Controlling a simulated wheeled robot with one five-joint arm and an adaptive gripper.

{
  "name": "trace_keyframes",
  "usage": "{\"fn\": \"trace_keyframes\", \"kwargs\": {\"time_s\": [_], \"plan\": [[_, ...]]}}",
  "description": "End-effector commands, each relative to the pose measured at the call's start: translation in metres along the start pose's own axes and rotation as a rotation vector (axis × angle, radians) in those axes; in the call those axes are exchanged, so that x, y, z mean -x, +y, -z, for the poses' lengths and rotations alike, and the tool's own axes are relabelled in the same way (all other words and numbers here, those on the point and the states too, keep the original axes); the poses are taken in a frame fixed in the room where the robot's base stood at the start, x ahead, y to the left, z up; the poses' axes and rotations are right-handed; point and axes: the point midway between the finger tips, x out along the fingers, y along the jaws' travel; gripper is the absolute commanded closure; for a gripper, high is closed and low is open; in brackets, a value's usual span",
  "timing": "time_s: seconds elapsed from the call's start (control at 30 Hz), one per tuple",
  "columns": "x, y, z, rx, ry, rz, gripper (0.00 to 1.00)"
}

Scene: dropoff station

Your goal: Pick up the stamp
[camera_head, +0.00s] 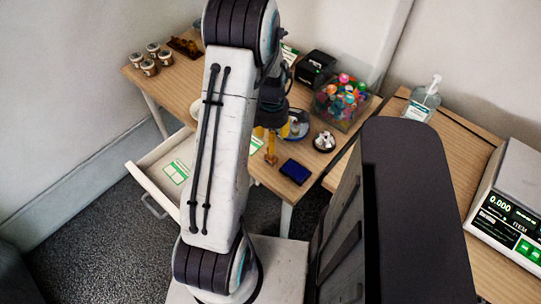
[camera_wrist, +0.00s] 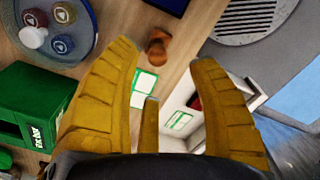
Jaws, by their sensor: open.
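The stamp (camera_head: 271,157), a small brown wooden piece with a rounded handle, stands on the wooden desk near its front edge. It also shows in the wrist view (camera_wrist: 158,46), at the upper middle. My gripper (camera_head: 271,131) has yellow fingers and hangs just above the stamp in the head view. In the wrist view my gripper (camera_wrist: 165,57) is open, and the stamp appears between and just beyond its fingertips. Nothing is held. Part of the desk is hidden behind my arm in the head view.
A dark blue ink pad (camera_head: 296,171) lies right of the stamp, with a bell (camera_head: 324,141) behind it. A round tray (camera_wrist: 82,38) holds small bottles. A green box (camera_wrist: 35,100) stands nearby. An open drawer (camera_head: 150,182) juts out at the left.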

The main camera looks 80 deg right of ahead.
Motion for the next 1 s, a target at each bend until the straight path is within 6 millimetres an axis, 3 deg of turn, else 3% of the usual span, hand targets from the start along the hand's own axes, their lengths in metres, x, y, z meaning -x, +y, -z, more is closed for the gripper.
{"fn": "trace_keyframes", "kwargs": {"time_s": [0.47,1.0], "plan": [[-0.024,0.0,0.001,0.096,0.001,0.002,0.47],[-0.072,0.004,0.004,0.094,0.0,0.0,0.47]]}}
